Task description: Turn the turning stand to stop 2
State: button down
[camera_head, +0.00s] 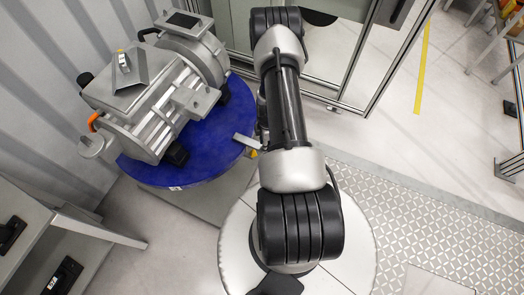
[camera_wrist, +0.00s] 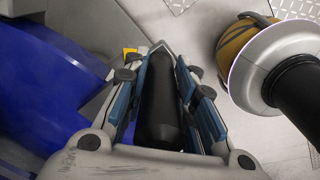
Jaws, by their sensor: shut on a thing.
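The turning stand has a blue round top (camera_head: 218,146) and stands at the left in the head view. A grey drive unit (camera_head: 150,95) sits on it. A small grey bar (camera_head: 246,141) lies at its right edge, with a yellow patch beside it. In the wrist view the blue top (camera_wrist: 45,85) fills the left side. My gripper (camera_wrist: 168,75) is shut on a black handle (camera_wrist: 158,110), which lies lengthwise between the fingers. In the head view my arm hides the gripper and handle. I cannot read any stop number.
A grey bench (camera_head: 75,225) stands at the lower left, and a corrugated wall (camera_head: 45,60) is behind the stand. A metal-framed glass partition (camera_head: 335,65) stands beyond my arm. Open floor (camera_head: 440,95) lies at the right, with a yellow line (camera_head: 421,75).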

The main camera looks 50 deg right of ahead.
jog(key=shift+d, duration=0.45)
jog(key=shift+w, duration=0.1)
jog(key=c, duration=1.3)
grip_release()
jog(key=shift+d, duration=0.1)
notch_tip(320, 180, up, 12)
